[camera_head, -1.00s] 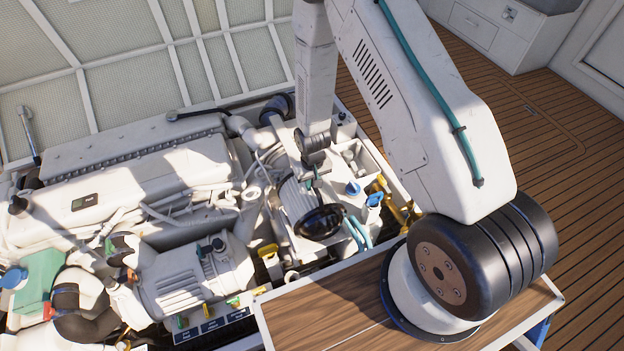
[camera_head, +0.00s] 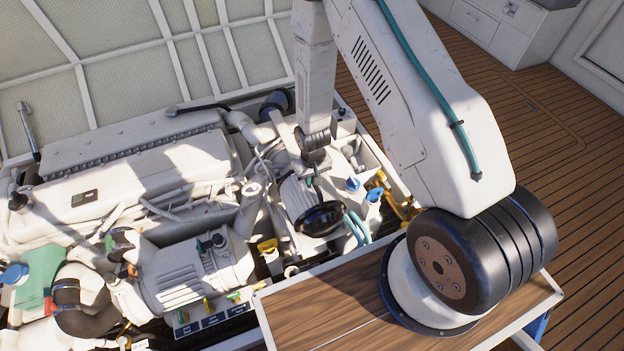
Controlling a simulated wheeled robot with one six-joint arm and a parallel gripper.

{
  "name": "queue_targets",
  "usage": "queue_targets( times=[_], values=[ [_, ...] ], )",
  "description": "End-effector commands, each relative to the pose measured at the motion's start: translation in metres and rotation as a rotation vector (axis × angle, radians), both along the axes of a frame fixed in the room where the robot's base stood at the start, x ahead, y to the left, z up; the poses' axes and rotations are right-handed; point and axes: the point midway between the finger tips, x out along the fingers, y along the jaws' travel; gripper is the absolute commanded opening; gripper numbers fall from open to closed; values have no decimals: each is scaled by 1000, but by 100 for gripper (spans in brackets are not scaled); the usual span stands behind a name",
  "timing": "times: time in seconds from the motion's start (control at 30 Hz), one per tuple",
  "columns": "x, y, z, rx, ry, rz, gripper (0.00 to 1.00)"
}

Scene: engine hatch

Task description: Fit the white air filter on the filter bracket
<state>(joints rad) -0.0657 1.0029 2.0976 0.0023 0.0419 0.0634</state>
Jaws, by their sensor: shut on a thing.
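The gripper is small, dark and partly hidden, and appears shut on the filter. I cannot make out the filter bracket, nor whether the filter touches it.
The white engine (camera_head: 130,165) fills the left. Blue caps (camera_head: 353,184), blue hoses (camera_head: 357,228) and yellow fittings (camera_head: 385,190) crowd the right of the filter. A wooden ledge (camera_head: 330,310) lies in front. The plank deck (camera_head: 560,190) at the right is open.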

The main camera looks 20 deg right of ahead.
Motion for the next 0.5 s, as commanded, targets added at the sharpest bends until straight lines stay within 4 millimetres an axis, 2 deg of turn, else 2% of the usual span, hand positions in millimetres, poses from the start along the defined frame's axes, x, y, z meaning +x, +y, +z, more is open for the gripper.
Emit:
queue_targets(
  times=[0.5],
  values=[
    [1,0,-4,0,-1,0,0]
  ],
)
